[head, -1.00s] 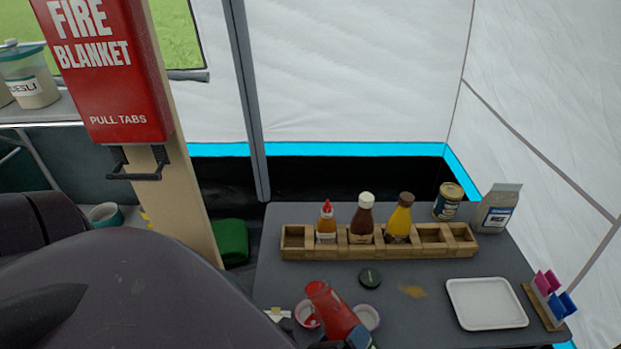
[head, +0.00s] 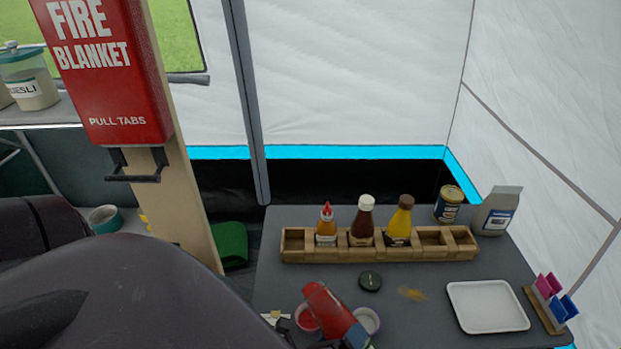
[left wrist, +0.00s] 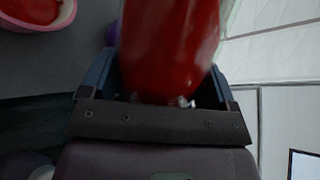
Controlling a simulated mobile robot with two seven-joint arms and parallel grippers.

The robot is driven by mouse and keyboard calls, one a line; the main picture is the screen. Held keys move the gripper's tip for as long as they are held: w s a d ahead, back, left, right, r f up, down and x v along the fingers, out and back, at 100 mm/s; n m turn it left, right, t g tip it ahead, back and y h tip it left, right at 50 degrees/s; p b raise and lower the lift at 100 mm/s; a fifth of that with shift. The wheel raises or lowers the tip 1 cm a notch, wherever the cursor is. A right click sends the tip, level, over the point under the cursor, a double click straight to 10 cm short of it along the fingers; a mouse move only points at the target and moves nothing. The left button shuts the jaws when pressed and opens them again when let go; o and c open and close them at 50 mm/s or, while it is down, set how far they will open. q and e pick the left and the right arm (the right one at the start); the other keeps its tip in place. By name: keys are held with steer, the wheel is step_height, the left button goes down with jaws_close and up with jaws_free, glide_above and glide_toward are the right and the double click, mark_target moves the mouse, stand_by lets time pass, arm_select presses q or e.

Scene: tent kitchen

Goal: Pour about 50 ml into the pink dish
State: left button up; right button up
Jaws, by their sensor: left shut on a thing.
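My left gripper (head: 352,337) is shut on a red bottle (head: 330,309), which also shows in the left wrist view (left wrist: 170,45). The bottle is tilted, its upper end leaning up and left in the head view, close to the pink dish (head: 299,322). The pink dish holds red contents and shows in the top left of the left wrist view (left wrist: 50,28). The bottle partly covers the dish in the head view, and I cannot make out a stream. My right gripper is not in view.
A pale purple dish (head: 372,317) stands just right of the bottle. A dark lid (head: 370,281), a brown spill (head: 411,294) and a white tray (head: 487,306) lie on the grey table (head: 440,275). A wooden rack (head: 335,255) holds several sauce bottles behind.

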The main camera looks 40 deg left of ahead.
arm_select(q)
steer(key=shift+d, duration=0.1)
steer(key=shift+d, duration=0.2)
steer(key=shift+d, duration=0.1)
steer(key=shift+n+b, duration=0.3)
steer(key=shift+f, duration=0.1)
steer(key=shift+d, duration=0.3)
